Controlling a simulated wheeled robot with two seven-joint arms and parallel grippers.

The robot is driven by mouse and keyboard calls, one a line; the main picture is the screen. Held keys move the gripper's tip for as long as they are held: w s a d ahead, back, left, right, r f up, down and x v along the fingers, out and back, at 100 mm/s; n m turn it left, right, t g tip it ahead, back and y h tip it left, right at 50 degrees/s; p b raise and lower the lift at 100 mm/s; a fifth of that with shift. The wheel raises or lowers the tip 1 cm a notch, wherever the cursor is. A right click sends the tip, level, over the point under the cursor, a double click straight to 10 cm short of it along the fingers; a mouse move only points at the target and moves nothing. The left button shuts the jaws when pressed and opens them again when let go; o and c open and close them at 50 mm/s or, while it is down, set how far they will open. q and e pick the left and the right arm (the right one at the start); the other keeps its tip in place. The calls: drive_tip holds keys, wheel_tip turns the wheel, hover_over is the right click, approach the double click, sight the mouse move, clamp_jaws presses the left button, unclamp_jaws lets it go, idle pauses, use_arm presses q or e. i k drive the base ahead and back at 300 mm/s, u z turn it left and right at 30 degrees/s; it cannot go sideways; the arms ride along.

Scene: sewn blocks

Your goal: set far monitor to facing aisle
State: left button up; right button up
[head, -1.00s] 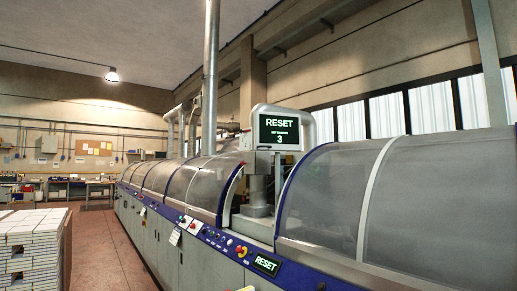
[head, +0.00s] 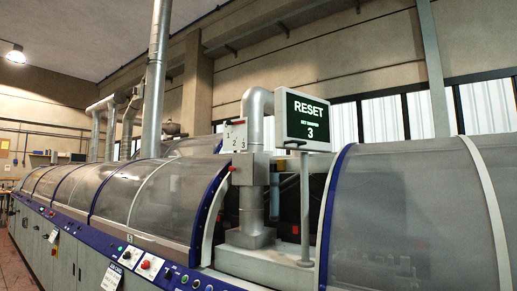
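A monitor (head: 306,119) with a pale casing stands above the long machine, in the gap between two curved covers. Its dark screen shows "RESET", a smaller blurred line and "3" in light letters. The screen is turned toward me, with its left side edge showing. A dark handle (head: 295,143) shows just below it, at the top of a thin grey post (head: 305,205). A small pale plate (head: 235,136) with the numbers 1, 2 and 3 is left of the monitor. Neither of my grippers is in view.
The long machine with grey curved covers (head: 150,195) runs across the view. A blue control strip (head: 110,245) with knobs and buttons lies along its front. A thick silver pipe (head: 257,150) rises beside the monitor. Reddish floor (head: 32,255) shows at the lower left.

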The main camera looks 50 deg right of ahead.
sight(303, 121)
drive_tip(key=i, duration=1.15)
drive_tip(key=z, duration=2.9)
drive_tip(key=i, duration=0.4)
drive_tip(key=u, duration=0.85)
